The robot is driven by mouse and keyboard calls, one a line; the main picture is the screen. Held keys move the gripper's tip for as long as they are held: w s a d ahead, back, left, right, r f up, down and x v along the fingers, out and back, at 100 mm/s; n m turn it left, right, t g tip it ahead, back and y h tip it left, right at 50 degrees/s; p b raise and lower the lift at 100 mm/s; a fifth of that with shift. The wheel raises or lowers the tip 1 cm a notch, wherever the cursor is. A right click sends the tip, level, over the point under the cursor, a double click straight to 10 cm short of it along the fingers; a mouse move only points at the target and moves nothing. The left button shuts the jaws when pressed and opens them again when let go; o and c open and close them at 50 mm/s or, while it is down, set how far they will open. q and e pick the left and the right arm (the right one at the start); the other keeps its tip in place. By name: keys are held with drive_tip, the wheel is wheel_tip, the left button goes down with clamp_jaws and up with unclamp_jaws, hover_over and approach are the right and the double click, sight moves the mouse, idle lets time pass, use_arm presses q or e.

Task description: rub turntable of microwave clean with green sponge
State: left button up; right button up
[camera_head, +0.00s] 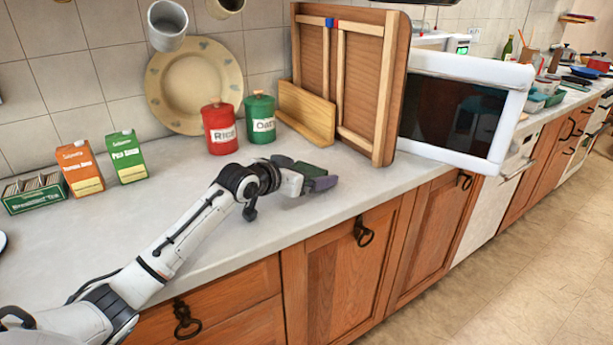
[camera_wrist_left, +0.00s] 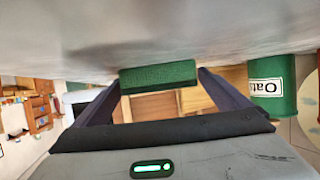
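The green sponge (camera_wrist_left: 158,76) sits between the two fingertips of my left gripper (camera_wrist_left: 160,82) in the left wrist view, with no clear gap at either side. My left gripper (camera_head: 318,180) is low over the counter in the head view, with part of the sponge (camera_head: 308,168) showing beside a dark finger. I cannot tell whether the sponge touches the counter. The white microwave (camera_head: 512,80) stands farther right, its dark glass front (camera_head: 445,118) facing the room. Its turntable is not visible. My right gripper is not in view.
A wooden framed panel (camera_head: 388,80) stands between my left gripper and the microwave. A wooden board (camera_head: 306,114), red rice canister (camera_head: 220,130) and green oats canister (camera_head: 260,118) stand behind the gripper. Cartons (camera_head: 80,167) are at left. The front counter (camera_head: 365,188) is clear.

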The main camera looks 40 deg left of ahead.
sight(307, 170)
use_arm(q)
drive_tip(key=c, duration=1.1)
drive_tip(key=shift+r, duration=0.1)
drive_tip(key=shift+c, duration=0.2)
wheel_tip(307, 170, up, 10)
drive_tip(key=shift+f, duration=0.1)
drive_tip(key=o, duration=0.4)
drive_tip(key=shift+c, duration=1.3)
